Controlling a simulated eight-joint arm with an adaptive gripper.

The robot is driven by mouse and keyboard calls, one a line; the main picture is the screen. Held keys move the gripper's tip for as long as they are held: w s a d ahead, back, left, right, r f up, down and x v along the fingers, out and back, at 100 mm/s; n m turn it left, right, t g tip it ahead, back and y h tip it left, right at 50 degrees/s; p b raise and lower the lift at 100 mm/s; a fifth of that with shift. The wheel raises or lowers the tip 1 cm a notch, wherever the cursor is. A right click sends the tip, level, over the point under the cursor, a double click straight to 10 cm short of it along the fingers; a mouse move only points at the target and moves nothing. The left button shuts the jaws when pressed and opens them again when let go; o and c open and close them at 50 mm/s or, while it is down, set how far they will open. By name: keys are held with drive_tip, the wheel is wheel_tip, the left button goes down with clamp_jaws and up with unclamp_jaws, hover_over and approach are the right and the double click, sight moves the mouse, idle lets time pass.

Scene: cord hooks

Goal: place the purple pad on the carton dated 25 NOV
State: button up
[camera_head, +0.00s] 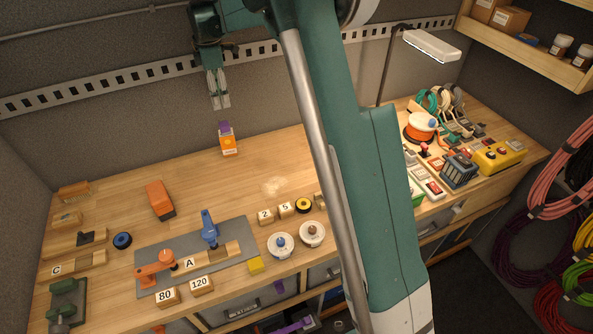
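An orange carton (228,145) with a white label stands near the back edge of the workbench. The print on its label is too small to read. A purple piece (225,128), which looks like the pad, shows at the top of the carton. I cannot tell whether it rests on the carton or stands just behind it. My gripper (220,102) points down above the carton and the purple piece, apart from both. Its two fingertips look close together with nothing visible between them. The viewing angle hides how wide the gap is.
My arm crosses the middle of the view and hides part of the bench. A grey mat (235,262) with tools, an orange block (160,199), number blocks (265,217) and white round spools (281,245) stand in front. Bare wood surrounds the carton.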

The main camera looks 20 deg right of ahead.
drive_tip(key=s+d+r+m+t, duration=0.1)
drive_tip(key=s+d+r+m, duration=0.2)
drive_tip(key=s, duration=0.5)
drive_tip(key=s+d+r+m+t, duration=0.1)
drive_tip(key=s+r+m, duration=0.1)
drive_tip(key=s+r, duration=0.55)
drive_tip(key=s+d+r+m+t, duration=0.1)
drive_tip(key=s+d+r+m, duration=0.15)
drive_tip(key=s, duration=0.75)
drive_tip(key=s+d+f+m+t, duration=0.1)
drive_tip(key=s+f+m, duration=0.1)
drive_tip(key=s, duration=0.7)
drive_tip(key=s+d+f+m+t, duration=0.1)
drive_tip(key=s+f+m, duration=0.2)
drive_tip(key=s, duration=0.6)
drive_tip(key=s+d+f+m+t, duration=0.1)
drive_tip(key=s+m, duration=0.4)
drive_tip(key=s, duration=0.5)
wheel_tip(320, 180, down, 2)
drive_tip(key=shift+d+f+t, duration=0.2)
drive_tip(key=shift+d+t, duration=0.1)
drive_tip(key=shift+t, duration=0.2)
